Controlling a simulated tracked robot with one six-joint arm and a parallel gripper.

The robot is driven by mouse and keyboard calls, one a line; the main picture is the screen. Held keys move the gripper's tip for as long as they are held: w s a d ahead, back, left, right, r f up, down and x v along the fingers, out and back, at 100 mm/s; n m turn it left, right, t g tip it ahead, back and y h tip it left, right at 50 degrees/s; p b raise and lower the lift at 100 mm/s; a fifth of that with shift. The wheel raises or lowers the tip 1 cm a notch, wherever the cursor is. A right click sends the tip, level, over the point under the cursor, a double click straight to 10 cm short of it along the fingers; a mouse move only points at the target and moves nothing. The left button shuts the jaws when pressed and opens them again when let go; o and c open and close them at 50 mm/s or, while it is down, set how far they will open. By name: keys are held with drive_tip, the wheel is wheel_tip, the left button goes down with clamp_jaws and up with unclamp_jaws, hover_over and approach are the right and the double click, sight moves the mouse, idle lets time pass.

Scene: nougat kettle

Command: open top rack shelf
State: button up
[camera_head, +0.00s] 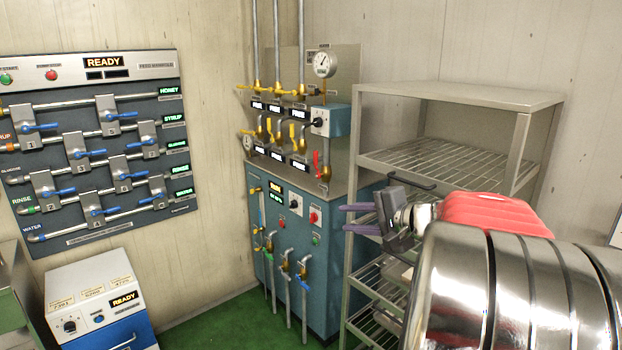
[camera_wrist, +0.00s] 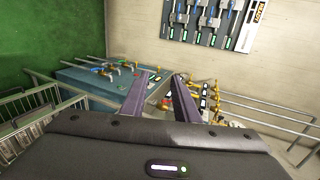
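The grey metal rack (camera_head: 518,150) stands right of centre in the head view, with a solid top plate (camera_head: 460,95) and wire shelves below. Its uppermost wire shelf (camera_head: 440,152) lies under the top plate. A dark bar handle (camera_head: 413,181) shows at the rack's front, just above and behind my gripper. My gripper (camera_head: 350,218) is in front of the rack, fingers pointing left, apart and empty. In the wrist view my gripper (camera_wrist: 166,78) also shows two separate purple fingers with nothing between them. My arm hides much of the rack's middle and lower right.
A blue valve cabinet (camera_head: 300,230) with pipes and levers stands left of the rack. A pipe panel (camera_head: 95,150) hangs on the left wall, above a white and blue box (camera_head: 95,300). Wire shelving (camera_wrist: 35,115) shows at the left in the wrist view. Green floor (camera_head: 215,325) is clear at the centre.

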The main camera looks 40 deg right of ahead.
drive_tip(key=s+d+r+m+t+h, duration=0.1)
drive_tip(key=s+d+m+t+h, duration=0.15)
drive_tip(key=d, duration=0.85)
drive_tip(key=m+h, duration=0.4)
approach(407, 182)
drive_tip(key=s, duration=0.4)
drive_tip(key=shift+w+a+r, duration=0.1)
drive_tip(key=shift+w+a, duration=0.05)
drive_tip(key=shift+w, duration=0.1)
drive_tip(key=shift+w, duration=0.1)
drive_tip(key=x, duration=1.3)
drive_tip(key=shift+w, duration=0.4)
clamp_jaws()
